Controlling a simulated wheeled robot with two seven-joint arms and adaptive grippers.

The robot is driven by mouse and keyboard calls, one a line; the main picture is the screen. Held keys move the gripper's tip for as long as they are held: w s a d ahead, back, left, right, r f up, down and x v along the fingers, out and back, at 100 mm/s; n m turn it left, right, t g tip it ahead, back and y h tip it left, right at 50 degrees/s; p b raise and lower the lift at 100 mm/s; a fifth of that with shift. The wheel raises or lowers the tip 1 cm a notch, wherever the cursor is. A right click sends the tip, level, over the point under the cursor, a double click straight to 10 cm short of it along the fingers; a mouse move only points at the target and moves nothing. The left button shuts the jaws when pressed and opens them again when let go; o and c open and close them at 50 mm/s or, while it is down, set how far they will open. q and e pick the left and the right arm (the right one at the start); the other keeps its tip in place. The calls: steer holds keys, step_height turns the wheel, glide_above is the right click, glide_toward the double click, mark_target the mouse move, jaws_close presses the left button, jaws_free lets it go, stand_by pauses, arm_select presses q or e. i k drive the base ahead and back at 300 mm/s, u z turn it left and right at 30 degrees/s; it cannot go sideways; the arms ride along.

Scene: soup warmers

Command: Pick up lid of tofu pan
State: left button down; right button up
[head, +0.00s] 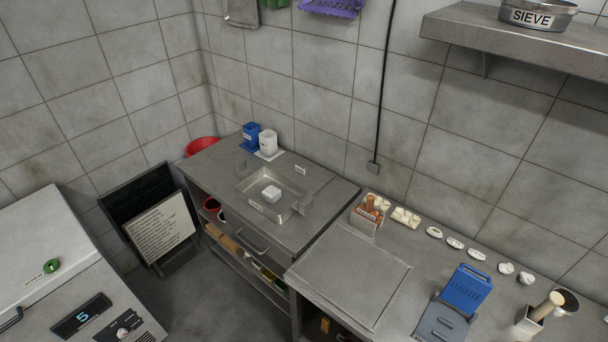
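A shallow steel pan (283,213) sits on the steel table near the middle of the head view. A white block, which looks like tofu (271,193), lies inside it. I cannot make out a separate lid on the pan. A flat, square grey plate (352,275) lies on the counter to the right; I cannot tell whether it is a lid. Neither of my grippers is in view.
Blue (251,135) and white (268,143) containers stand behind the pan. A machine (50,270) reading 5 is at left. A shelf (520,50) overhangs upper right.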

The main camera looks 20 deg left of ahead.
mark_target(309, 176)
steer(key=u, duration=2.2)
steer(key=i, duration=1.75)
steer(key=z, duration=2.05)
steer(key=i, duration=0.7)
steer(key=z, duration=1.65)
